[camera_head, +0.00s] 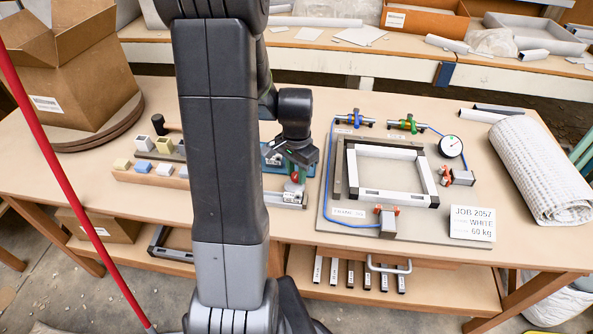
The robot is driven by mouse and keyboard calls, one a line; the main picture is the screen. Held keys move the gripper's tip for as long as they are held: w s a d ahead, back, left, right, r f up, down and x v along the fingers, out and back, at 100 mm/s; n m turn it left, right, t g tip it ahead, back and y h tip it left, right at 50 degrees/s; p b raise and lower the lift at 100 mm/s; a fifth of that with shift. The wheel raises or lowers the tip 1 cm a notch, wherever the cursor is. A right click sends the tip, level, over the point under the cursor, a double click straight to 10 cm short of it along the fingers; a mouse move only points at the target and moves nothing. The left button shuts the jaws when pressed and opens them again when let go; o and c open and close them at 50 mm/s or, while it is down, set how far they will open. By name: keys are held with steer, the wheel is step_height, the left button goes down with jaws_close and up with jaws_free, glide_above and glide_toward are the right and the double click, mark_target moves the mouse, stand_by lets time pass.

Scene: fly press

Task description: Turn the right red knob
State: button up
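My gripper (298,158) is at the end of my dark arm, low over the right end of a teal base on the bench. A small red part (294,177) shows just below it, close to the fingers; it looks like a red knob, but I cannot tell whether they touch. My gripper and arm hide much of the area around it, including any red knob further left. The fingers are too small and dark to tell whether they are open or shut.
Right of my gripper, a board holds a white frame (392,174), orange-red clamps (387,212), blue and green valves, a gauge (451,146) and a job card (472,222). Small bins (142,167) and blocks stand left.

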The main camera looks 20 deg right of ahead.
mark_target(296, 174)
steer(key=c, duration=0.4)
steer(key=shift+n, duration=1.4)
steer(key=o, duration=1)
step_height(296, 174, up, 14)
steer(key=shift+f+p, duration=0.1)
steer(key=shift+p, duration=0.25)
